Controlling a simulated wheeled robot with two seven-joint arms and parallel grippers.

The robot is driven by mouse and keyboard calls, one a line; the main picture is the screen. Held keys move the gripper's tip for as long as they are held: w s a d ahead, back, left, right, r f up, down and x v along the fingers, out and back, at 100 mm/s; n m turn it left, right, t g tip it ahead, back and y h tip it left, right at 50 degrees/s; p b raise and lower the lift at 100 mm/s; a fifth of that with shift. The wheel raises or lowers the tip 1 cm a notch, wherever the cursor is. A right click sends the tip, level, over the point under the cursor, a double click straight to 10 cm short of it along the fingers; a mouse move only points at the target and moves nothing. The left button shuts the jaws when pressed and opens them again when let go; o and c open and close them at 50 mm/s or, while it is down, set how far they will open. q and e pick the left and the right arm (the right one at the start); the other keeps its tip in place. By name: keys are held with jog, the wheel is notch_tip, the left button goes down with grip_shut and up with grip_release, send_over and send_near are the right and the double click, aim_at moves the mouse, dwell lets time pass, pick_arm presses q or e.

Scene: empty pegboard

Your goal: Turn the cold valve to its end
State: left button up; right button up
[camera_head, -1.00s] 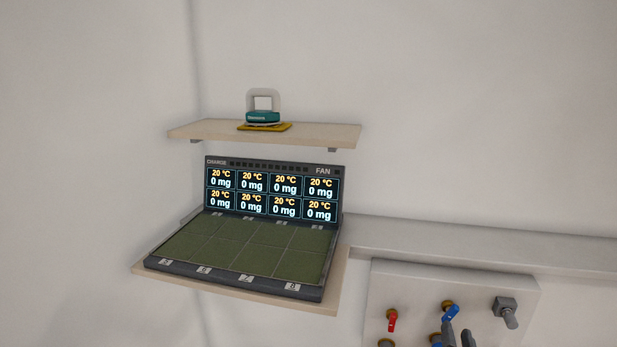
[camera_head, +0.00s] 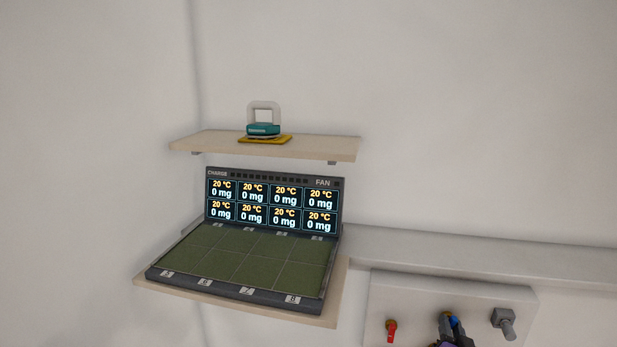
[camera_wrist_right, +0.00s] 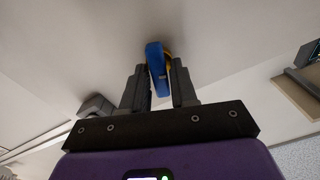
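The cold valve has a blue handle (camera_head: 455,322) on the pale wall panel, low in the head view and partly hidden behind my right gripper (camera_head: 449,324). In the right wrist view the blue handle (camera_wrist_right: 156,68) lies between the two dark fingers of my right gripper (camera_wrist_right: 160,88). The fingers are apart, with a narrow gap showing on the right side of the handle; whether the left finger touches it I cannot tell. My left gripper is not in view.
A red valve handle (camera_head: 391,329) and a grey knob (camera_head: 504,321) flank the blue one on the panel (camera_head: 420,290). A grey ledge (camera_head: 480,253) runs above it. At left, a charging unit (camera_head: 265,255) sits on one shelf, below another shelf (camera_head: 330,147) holding a teal device (camera_head: 263,129).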

jog(key=c, duration=0.4)
jog(key=shift+d+f+m+b, duration=0.1)
jog(key=shift+m+b, duration=1.9)
jog(key=shift+b, duration=0.2)
jog(key=o, duration=1.5)
jog(key=shift+o, duration=0.2)
jog(key=shift+s, duration=0.1)
